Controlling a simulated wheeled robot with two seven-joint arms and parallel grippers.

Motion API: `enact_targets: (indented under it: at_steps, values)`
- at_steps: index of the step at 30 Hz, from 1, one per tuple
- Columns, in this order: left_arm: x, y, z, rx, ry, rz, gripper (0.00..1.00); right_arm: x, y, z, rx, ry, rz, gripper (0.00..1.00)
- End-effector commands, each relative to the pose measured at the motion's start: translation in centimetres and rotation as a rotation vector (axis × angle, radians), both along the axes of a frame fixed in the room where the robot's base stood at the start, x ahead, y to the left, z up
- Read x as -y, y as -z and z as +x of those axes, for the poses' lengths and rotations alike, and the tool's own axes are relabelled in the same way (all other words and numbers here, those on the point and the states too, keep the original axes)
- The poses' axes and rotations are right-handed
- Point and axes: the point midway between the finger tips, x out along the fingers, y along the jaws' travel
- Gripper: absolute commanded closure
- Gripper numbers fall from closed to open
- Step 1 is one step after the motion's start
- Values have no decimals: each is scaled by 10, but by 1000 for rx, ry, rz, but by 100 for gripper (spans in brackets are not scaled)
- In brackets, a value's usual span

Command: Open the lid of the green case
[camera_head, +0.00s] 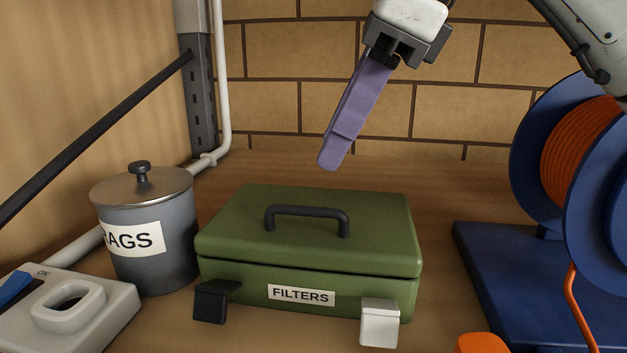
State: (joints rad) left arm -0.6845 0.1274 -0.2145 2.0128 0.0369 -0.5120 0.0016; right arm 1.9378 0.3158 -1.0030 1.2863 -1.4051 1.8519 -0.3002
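The green case (322,253) stands on the wooden bench in the middle, with a label reading FILTERS on its front. Its lid (376,220) is down, with a dark seam below it. A black handle (307,211) arches up from the top of the lid. A black block (210,304) sits at the case's front left and a white block (380,326) at its front right, both below the seam. My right gripper (331,163) has long purple fingers pointing down, above and behind the case, touching nothing. The fingers overlap edge-on, hiding any gap. My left gripper is out of view.
A grey lidded canister (165,250) stands close to the case's left. A pale switch box (95,320) is at front left. A blue reel stand (490,270) with orange cable is at right. An orange object (482,343) shows at the bottom edge. A brick wall is behind.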

Motion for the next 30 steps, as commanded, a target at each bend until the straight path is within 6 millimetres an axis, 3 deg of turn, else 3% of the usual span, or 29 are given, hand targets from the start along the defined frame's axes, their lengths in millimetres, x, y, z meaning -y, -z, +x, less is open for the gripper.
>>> enact_targets:
  at_steps: [5,19,30]
  values:
    - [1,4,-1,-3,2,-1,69,7,1,3,26,22,-40,70]
    - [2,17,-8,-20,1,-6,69,-21,73,21,23,19,-37,70]
    - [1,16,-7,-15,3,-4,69,-26,86,25,24,19,-35,70]
